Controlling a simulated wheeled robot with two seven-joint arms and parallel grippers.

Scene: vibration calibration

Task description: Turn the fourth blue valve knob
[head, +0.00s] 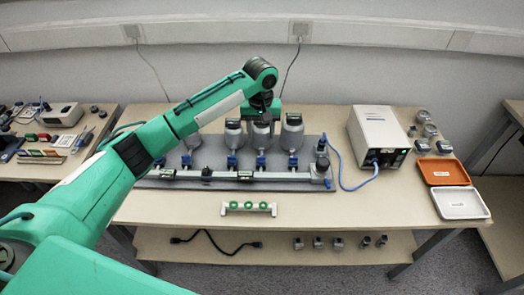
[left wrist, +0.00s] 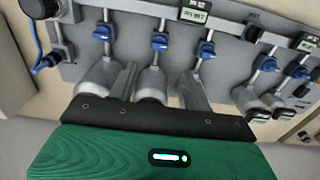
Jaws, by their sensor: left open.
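A row of blue valve knobs stands on a grey panel (head: 222,181), each in line with a silver canister. Counting from the left in the head view, the fourth blue knob (head: 261,163) is second from the right; it also shows in the left wrist view (left wrist: 158,42). My left gripper (head: 262,108) is over the canister (head: 262,132) behind that knob. In the left wrist view its two grey fingers (left wrist: 158,75) are apart, with the canister showing between them and the knob beyond their tips. It holds nothing. My right gripper is out of view.
A white instrument box (head: 377,135) stands right of the panel, with a blue cable beside it. An orange tray (head: 443,171) and a white tray (head: 460,203) lie at the right. A small green-knobbed rack (head: 248,208) sits in front. My left arm covers the panel's left end.

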